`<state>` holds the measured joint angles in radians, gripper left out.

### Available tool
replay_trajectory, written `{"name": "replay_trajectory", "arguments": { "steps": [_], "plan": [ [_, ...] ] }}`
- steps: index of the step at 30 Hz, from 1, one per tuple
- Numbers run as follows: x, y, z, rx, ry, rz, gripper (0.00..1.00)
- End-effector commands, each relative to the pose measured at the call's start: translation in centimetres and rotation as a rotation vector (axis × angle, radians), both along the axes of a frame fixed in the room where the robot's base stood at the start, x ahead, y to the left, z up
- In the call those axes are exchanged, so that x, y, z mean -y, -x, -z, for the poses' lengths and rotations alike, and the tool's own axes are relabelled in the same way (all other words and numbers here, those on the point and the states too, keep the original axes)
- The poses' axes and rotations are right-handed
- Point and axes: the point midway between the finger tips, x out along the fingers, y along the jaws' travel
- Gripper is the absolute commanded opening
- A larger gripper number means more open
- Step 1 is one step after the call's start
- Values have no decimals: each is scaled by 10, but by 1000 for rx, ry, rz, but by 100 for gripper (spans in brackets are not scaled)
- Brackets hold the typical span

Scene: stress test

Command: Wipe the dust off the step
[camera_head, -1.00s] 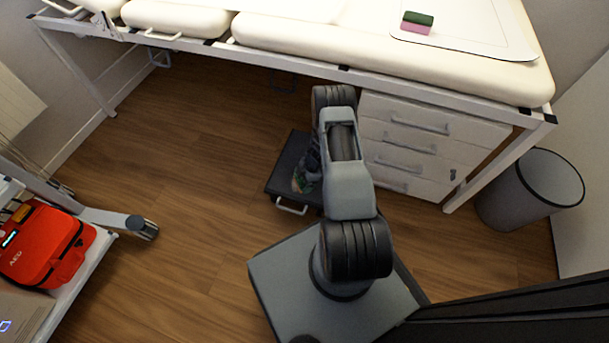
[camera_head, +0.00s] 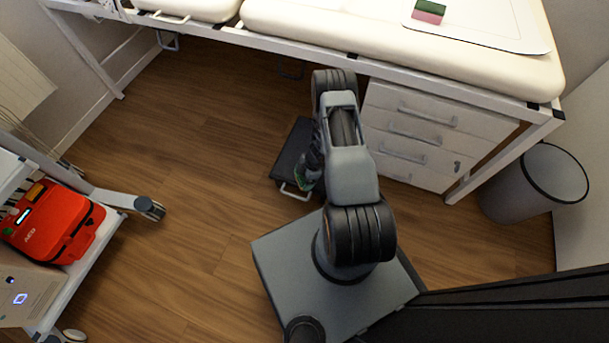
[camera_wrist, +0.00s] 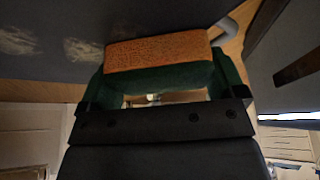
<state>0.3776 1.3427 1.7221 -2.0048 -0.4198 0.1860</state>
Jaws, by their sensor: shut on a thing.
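The step (camera_head: 289,158) is a low dark platform with a pale handle, on the floor in front of the drawers. In the wrist view its dark surface (camera_wrist: 150,22) fills the top, with pale dust patches (camera_wrist: 84,50) at the left. My gripper (camera_wrist: 165,84) is shut on a sponge (camera_wrist: 158,52) with an orange face and a dark green layer. The orange face is up against or very close to the step; contact cannot be told. In the head view my gripper (camera_head: 304,178) is over the step's near right part, and my arm hides the step's right side.
A padded couch (camera_head: 400,55) with drawers (camera_head: 412,125) stands behind the step. A green and pink sponge (camera_head: 429,12) lies on the couch. A bin (camera_head: 535,185) is at the right. A trolley with a red AED bag (camera_head: 50,225) is at the left.

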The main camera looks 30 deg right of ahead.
Motion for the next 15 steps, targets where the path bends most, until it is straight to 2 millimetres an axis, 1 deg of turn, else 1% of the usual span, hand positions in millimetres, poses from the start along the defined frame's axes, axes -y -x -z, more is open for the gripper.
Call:
{"name": "replay_trajectory", "arguments": {
  "steps": [8, 11, 15],
  "plan": [
    [-8, -12, 3, 2, 1, -1, 70],
    [-5, -16, 4, 3, 0, 0, 70],
    [5, -25, 6, 4, 4, 2, 70]
  ]
}}
